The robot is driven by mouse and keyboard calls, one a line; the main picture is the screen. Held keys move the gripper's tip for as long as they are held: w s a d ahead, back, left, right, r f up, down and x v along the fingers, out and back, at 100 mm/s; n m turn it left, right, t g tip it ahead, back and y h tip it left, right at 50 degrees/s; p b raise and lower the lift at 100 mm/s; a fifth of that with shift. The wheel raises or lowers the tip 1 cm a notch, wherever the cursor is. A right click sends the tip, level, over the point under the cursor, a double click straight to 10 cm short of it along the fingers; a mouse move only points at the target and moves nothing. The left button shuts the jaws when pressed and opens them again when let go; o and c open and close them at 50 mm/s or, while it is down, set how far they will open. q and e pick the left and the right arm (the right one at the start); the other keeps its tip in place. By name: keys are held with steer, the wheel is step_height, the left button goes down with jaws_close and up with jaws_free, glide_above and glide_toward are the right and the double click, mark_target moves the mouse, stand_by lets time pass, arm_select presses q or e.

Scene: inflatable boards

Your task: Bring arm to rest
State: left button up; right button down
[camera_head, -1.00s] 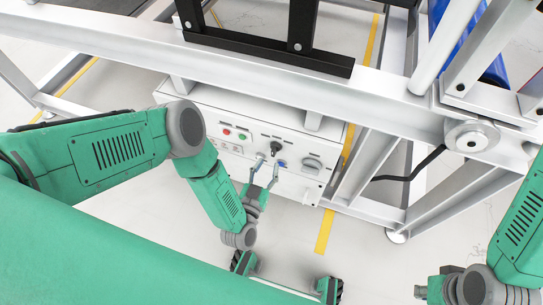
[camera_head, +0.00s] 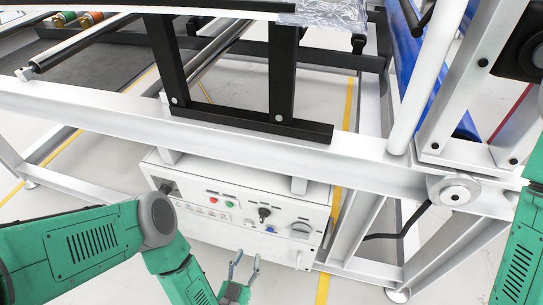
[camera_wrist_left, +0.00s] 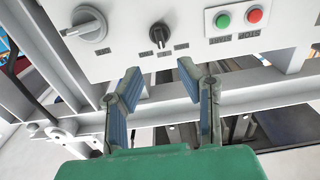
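My left arm (camera_head: 85,248) reaches in from the left in the head view, in front of a white control box (camera_head: 190,226). My left gripper (camera_head: 244,259) is open and empty, below and apart from the black rotary switch (camera_head: 264,214). In the left wrist view its two blue-padded fingers (camera_wrist_left: 158,78) stand apart, with the switch (camera_wrist_left: 159,36) beyond and above the gap between them. My right arm (camera_head: 520,258) shows only as a green link at the right edge; its gripper is out of view.
The box carries a red button (camera_head: 213,202), a green button (camera_head: 230,204) and a grey knob (camera_head: 300,230). A white steel frame (camera_head: 230,138) with black uprights (camera_head: 281,75) spans above it. Bare floor (camera_head: 350,291) lies below and right of the box.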

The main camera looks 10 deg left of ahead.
arm_select(q)
steer(key=s+a+r+g, duration=0.4)
steer(key=s+a+g, duration=0.2)
steer(key=s+g, duration=0.1)
steer(key=s+a+r+g, duration=0.5)
steer(key=s+a+g, duration=0.2)
steer(key=g, duration=0.3)
steer(key=shift+s+a+r+y, duration=0.2)
steer(key=shift+s+y, duration=0.1)
steer(key=shift+s, duration=0.45)
steer(key=shift+w+d, duration=0.1)
